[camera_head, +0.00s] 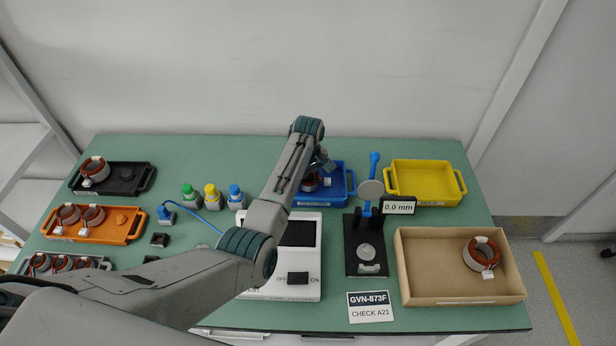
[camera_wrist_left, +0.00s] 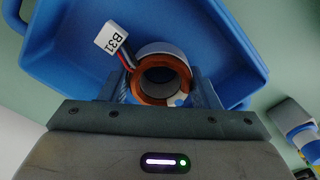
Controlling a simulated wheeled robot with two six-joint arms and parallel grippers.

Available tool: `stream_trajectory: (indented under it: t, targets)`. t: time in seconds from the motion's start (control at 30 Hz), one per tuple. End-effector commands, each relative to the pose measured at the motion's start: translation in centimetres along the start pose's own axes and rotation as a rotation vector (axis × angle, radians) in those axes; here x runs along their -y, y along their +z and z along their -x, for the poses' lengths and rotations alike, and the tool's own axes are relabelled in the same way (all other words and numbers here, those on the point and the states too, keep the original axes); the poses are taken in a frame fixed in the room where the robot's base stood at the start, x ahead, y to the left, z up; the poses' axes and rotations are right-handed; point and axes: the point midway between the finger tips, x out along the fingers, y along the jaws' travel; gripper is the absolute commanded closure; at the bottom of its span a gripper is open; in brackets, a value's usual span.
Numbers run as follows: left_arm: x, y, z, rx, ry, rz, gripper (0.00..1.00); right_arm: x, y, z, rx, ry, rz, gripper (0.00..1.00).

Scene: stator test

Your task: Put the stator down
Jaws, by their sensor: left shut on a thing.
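My left gripper (camera_wrist_left: 162,90) is shut on a stator (camera_wrist_left: 160,78), a ring with copper windings and a white tag reading B31. The stator is inside or just above the blue tray (camera_wrist_left: 235,60); I cannot tell whether it touches the floor. In the head view the left arm reaches over the table to the blue tray (camera_head: 347,192), where the stator (camera_head: 310,181) shows partly behind the arm. The fingers are largely hidden there. My right gripper does not show.
A black tray (camera_head: 128,180), an orange tray (camera_head: 120,238) and a grey tray at left hold other stators. A yellow tray (camera_head: 425,167) is empty. A cardboard box (camera_head: 430,290) holds one stator (camera_head: 484,255). A gauge stand (camera_head: 352,262) and a white tester (camera_head: 308,285) stand near the arm.

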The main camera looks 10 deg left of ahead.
Motion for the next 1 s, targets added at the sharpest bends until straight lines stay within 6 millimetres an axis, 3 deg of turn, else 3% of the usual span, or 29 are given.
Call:
stream_trajectory:
  t: [0.37,0.4,0.5,0.87,1.0]
  targets:
    - [0.0,-0.1,-0.5,-0.002,0.002,0.001,0.78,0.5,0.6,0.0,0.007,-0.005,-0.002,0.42]
    - [0.0,0.0,-0.6,-0.001,0.001,0.001,0.4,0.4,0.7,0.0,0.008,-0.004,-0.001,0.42]
    - [0.0,-0.1,-0.5,-0.001,0.001,0.001,0.22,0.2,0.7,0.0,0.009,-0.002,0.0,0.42]
    - [-0.1,-0.1,0.0,-0.002,0.002,0.001,0.22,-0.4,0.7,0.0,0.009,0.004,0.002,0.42]
    - [-0.1,-0.1,1.8,-0.004,0.005,0.001,0.22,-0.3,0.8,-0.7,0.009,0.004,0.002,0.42]
